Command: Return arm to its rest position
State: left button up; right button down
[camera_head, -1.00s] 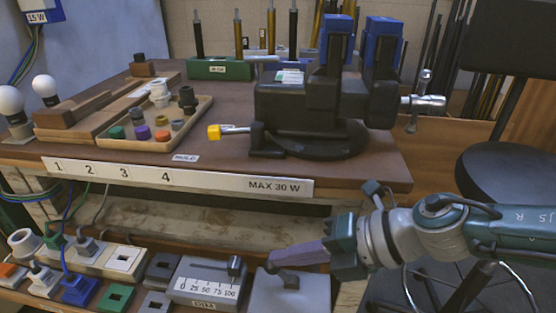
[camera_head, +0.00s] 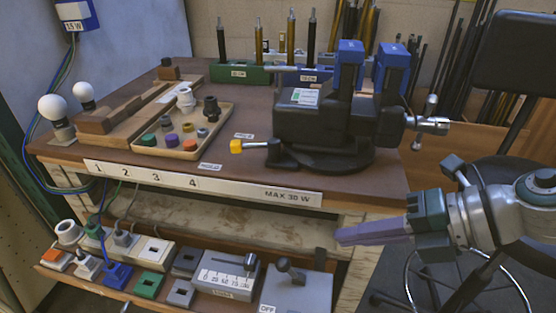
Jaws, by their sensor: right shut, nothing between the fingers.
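My right gripper (camera_head: 375,232) comes in from the right edge in the head view. Its purple fingers are shut together with nothing between them. They point left, in front of the bench's right front corner and above the grey switch box (camera_head: 297,291). The fingers are apart from the switch box and its lever (camera_head: 290,269). My left gripper is not in view.
A black vise with blue jaws (camera_head: 325,122) stands on the wooden bench (camera_head: 230,171). A tray of sockets and caps (camera_head: 217,137), bulbs (camera_head: 53,108) and rods (camera_head: 221,40) are also there. A dimmer box (camera_head: 221,280) sits on the lower shelf. A black stool (camera_head: 510,180) stands at right.

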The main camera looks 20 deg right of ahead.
jog(key=shift+r, duration=0.1)
dwell(0.4)
jog(key=w+a+r+m+t+h+p, duration=0.2)
jog(key=r+m+t+p, duration=0.15)
jog(key=r+m, duration=0.3)
jog(key=w+a+r+m+t+h+p, duration=0.2)
jog(key=r+m+t+h+p, duration=0.15)
jog(key=r+m, duration=0.35)
jog(key=s+d+r+m+g+h+p, duration=0.1)
jog(key=s+r+m+g+p, duration=0.35)
jog(key=s+m, duration=0.4)
jog(key=s+d+r+m+g+h+p, duration=0.15)
jog(key=s+r+m+g+p, duration=0.35)
jog(key=s, duration=0.6)
notch_tip(320, 180, up, 36)
jog(key=g+p, duration=0.1)
jog(key=p, duration=3.7)
jog(key=shift+s+a+f, duration=0.15)
jog(key=shift+s+a, duration=0.1)
jog(key=shift+a, duration=0.1)
